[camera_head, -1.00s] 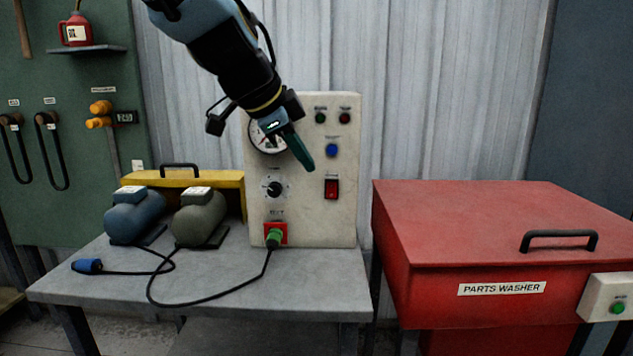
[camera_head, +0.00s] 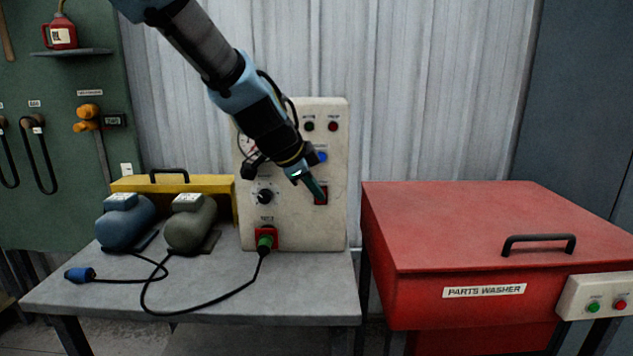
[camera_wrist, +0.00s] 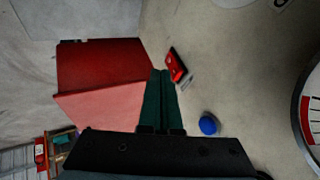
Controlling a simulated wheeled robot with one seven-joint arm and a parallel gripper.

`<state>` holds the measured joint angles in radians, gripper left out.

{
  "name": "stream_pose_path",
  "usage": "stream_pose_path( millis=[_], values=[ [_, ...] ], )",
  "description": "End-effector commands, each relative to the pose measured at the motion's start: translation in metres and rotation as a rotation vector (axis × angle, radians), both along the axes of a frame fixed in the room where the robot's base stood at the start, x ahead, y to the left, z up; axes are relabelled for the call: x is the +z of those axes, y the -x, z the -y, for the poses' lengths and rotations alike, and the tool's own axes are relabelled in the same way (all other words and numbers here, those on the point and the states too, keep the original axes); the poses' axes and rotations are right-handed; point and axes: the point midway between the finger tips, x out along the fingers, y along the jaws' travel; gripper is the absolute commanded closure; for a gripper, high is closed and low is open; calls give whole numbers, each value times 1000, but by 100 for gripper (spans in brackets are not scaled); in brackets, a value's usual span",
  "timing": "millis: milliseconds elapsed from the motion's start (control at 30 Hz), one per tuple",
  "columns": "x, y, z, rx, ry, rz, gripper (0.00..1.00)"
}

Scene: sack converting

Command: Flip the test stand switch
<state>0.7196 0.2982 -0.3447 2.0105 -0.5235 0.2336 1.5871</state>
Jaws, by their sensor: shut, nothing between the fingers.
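The test stand (camera_head: 290,225) is a cream panel standing on the grey bench. Its red rocker switch (camera_head: 322,201) sits on the right side, partly hidden behind my fingertips. My gripper (camera_head: 320,194) is shut and empty, its dark green fingers pointing down and right at the switch. In the wrist view the shut fingers (camera_wrist: 162,74) end just beside the red switch (camera_wrist: 176,65) in its dark frame. I cannot tell whether they touch it or which way the rocker is tipped.
A blue button (camera_wrist: 208,124) and a gauge (camera_wrist: 314,110) are near my gripper. Below are a black knob (camera_head: 265,196) and a green plug (camera_head: 264,243). Two motors (camera_head: 190,228) stand left on the bench (camera_head: 230,300); the red parts washer (camera_head: 450,225) stands right.

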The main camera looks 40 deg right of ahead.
Motion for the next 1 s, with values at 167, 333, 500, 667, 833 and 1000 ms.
stream_pose_path(
  millis=[167, 333, 500, 667, 833, 1000],
  values=[
    [1, -5, 5, 0, -1, -1, 100],
    [0, -6, 5, 0, -1, -1, 100],
    [2, -6, 5, -1, -4, -4, 100],
    [9, -12, 10, -2, -36, -47, 100],
    [3, -10, 9, -1, -33, -42, 100],
    [5, -10, 9, -1, -33, -42, 100]
  ],
)
